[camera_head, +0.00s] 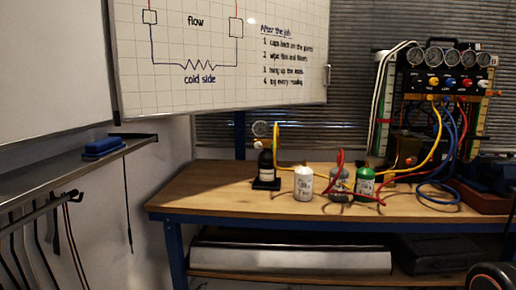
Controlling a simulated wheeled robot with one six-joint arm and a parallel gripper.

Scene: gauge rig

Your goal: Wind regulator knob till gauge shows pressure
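A black bottle (265,166) stands upright in a dark square base at the left part of the workbench. A small round gauge (260,128) sits above its top, and a pale round knob (258,145) shows at the left of its neck. The gauge is too small and dark for me to read its needle. My gripper is not in this view.
The wooden bench (215,190) is clear at its front left. A gauge panel (447,72) with coloured hoses stands at the right. A whiteboard (220,95) hangs above.

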